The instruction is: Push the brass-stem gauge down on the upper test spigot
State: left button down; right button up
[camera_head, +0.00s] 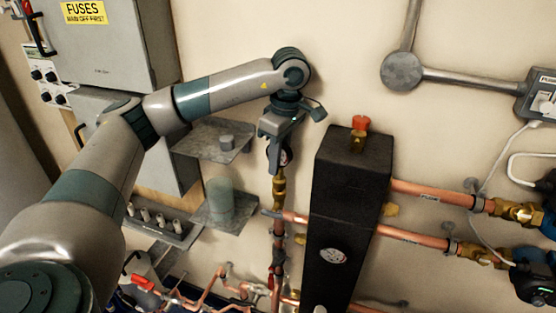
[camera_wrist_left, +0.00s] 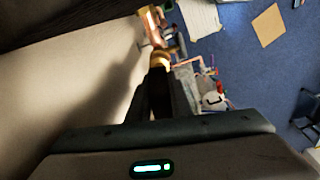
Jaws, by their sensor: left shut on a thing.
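My left gripper (camera_head: 279,160) is shut on the gauge (camera_head: 287,156), whose round face shows partly beside the fingers. Its brass stem (camera_head: 279,186) points down, in line with the upright copper pipe (camera_head: 278,228) and the upper test spigot there. The stem's lower end looks at or very near the spigot; I cannot tell how far it is seated. In the left wrist view the dark fingers (camera_wrist_left: 158,95) close in front of a brass fitting (camera_wrist_left: 161,60), with copper pipe (camera_wrist_left: 151,20) beyond. The fingers hide most of the gauge. My right gripper is not in view.
A tall black box (camera_head: 345,210) with an orange-red capped valve (camera_head: 360,124) stands close right of the gripper. Two small grey shelves (camera_head: 205,150) are on the wall at left, below the grey fuse cabinet (camera_head: 115,45). Copper pipes (camera_head: 430,193) run off right.

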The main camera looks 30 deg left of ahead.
pick_arm(q)
jog(key=shift+f+b, duration=0.45)
jog(key=shift+f, duration=0.1)
dwell(0.4)
jog(key=c, duration=1.5)
grip_release()
jog(key=shift+c, duration=0.2)
jog(key=shift+r, duration=0.1)
jog(key=shift+r, duration=0.5)
notch_tip(320, 180, up, 16)
jog(key=d+b, duration=0.1)
jog(key=d, duration=0.1)
jog(key=shift+b, duration=0.35)
jog(key=shift+s, duration=0.1)
